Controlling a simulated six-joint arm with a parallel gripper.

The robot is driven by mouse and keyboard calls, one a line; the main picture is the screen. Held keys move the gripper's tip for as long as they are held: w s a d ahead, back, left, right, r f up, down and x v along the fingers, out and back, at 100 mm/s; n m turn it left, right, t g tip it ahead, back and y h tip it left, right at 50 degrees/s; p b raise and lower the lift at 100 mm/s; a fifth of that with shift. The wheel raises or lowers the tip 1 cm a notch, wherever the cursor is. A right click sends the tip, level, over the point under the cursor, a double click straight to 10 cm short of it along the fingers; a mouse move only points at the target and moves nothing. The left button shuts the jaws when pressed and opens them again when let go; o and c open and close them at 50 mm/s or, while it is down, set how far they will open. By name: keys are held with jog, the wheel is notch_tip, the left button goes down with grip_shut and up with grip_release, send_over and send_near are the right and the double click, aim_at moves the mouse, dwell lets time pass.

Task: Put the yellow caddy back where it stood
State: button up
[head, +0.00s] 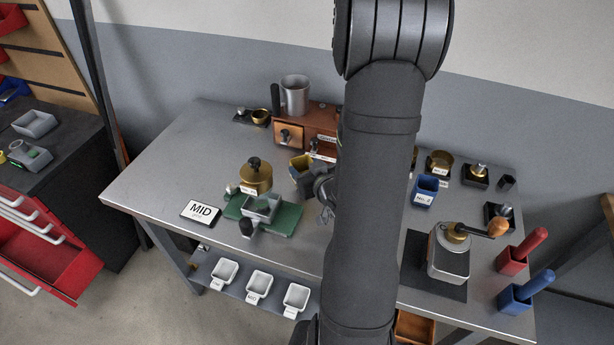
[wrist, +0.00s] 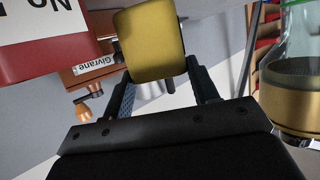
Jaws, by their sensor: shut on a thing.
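The yellow caddy (head: 300,166) is in my gripper (head: 312,180), behind the green mat and in front of the brown drawer box. In the wrist view the yellow caddy (wrist: 150,45) is between the two fingers of my gripper (wrist: 157,72), which is shut on it. Its underside and whatever lies directly below it cannot be made out. My arm hides the table just right of it in the head view. A blue caddy (head: 425,190) marked No. 2 stands right of my arm.
The brown drawer box (head: 322,117) bears a metal mug (head: 295,95). A brass pot (head: 256,175) and grey tray (head: 262,208) are at the green mat (head: 285,221), beside the MID sign (head: 200,211). A red labelled thing (wrist: 90,45) and glass jar (wrist: 290,95) flank my gripper. A grinder (head: 448,256) stands right.

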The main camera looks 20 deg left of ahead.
jog(key=shift+f, duration=1.5)
jog(key=shift+f, duration=0.2)
jog(key=o, duration=0.8)
jog(key=shift+r, duration=0.1)
jog(key=shift+s+d+r, duration=0.2)
jog(key=shift+d, duration=0.05)
jog(key=v, duration=1.1)
jog(key=shift+s+d, duration=0.1)
jog(key=shift+s, duration=0.05)
